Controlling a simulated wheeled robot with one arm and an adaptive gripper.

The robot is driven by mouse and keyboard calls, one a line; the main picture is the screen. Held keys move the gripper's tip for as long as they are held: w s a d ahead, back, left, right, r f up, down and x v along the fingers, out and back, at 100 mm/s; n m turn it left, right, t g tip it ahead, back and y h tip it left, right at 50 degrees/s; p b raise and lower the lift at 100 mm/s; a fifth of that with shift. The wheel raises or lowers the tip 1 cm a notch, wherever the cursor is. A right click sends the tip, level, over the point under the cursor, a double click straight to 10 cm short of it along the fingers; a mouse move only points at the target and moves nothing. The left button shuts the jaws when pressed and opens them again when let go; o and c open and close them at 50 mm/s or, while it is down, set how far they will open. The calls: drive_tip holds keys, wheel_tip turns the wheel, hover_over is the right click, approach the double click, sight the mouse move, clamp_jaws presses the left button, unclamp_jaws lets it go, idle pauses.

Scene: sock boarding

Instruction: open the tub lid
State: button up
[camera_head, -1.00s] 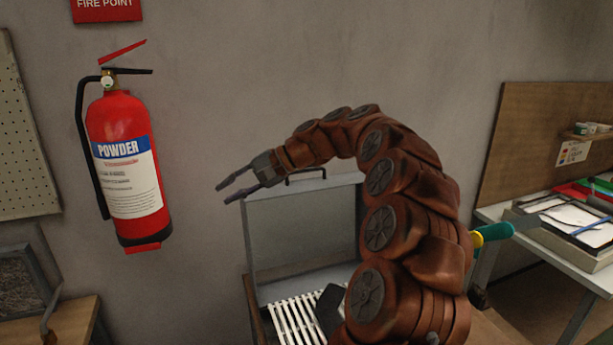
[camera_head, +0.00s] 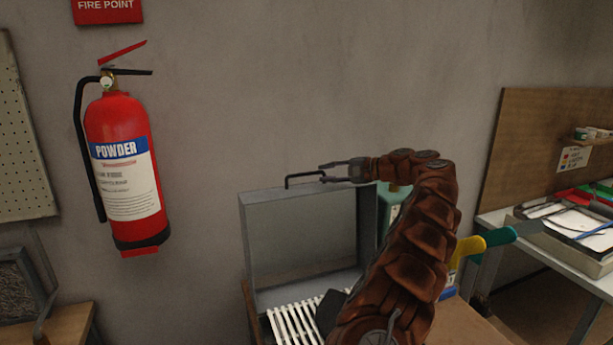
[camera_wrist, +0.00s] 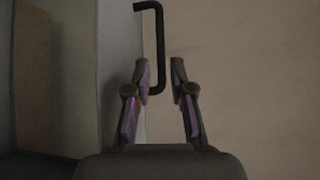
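The grey lid (camera_head: 300,240) stands upright over a grey tub with a white slatted rack (camera_head: 293,322) inside. A black bar handle (camera_head: 304,174) sits on the lid's top edge. My gripper (camera_head: 321,173) is at the right end of this handle, fingers pointing left and apart. In the wrist view the black handle (camera_wrist: 156,40) reaches down to between the fingertips of my gripper (camera_wrist: 160,70). The left finger looks close to the handle, with a gap on the right; I cannot tell whether they touch. My arm hides the tub's right part.
A red fire extinguisher (camera_head: 125,170) hangs on the wall at left. A screwdriver-like tool with a yellow and green handle (camera_head: 485,241) is right of my arm. A side table (camera_head: 555,255) with a tray stands at right. The wall space above the lid is clear.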

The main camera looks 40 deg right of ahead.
sight(309, 174)
drive_tip(key=p+x, duration=0.2)
drive_tip(key=x, duration=0.5)
drive_tip(key=shift+a, duration=0.15)
clamp_jaws()
idle(0.3)
